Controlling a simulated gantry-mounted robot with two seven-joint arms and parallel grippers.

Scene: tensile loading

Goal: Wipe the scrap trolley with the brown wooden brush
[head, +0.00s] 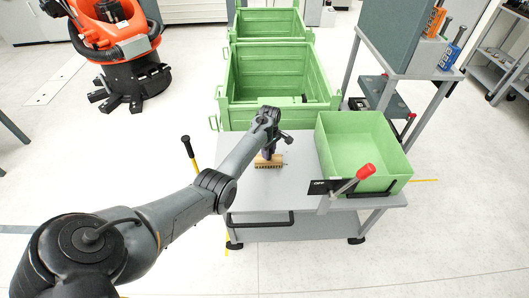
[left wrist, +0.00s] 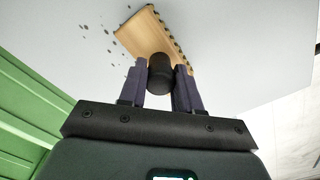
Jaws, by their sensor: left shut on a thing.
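The brown wooden brush (head: 259,166) is on or just above that top. My left gripper (head: 267,153) points down over the brush. In the left wrist view, the fingers of my left gripper (left wrist: 160,85) are shut on the black knob (left wrist: 160,72) of the brush. The brush's wooden block (left wrist: 143,35) lies beyond it, with dark bristle tufts along one edge. Dark specks (left wrist: 107,31) lie on the pale surface beside the block. Firm contact cannot be told.
Large green crates (head: 272,75) stand behind the trolley. A grey bench (head: 405,50) is at the back right. An orange robot (head: 113,30) stands back left.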

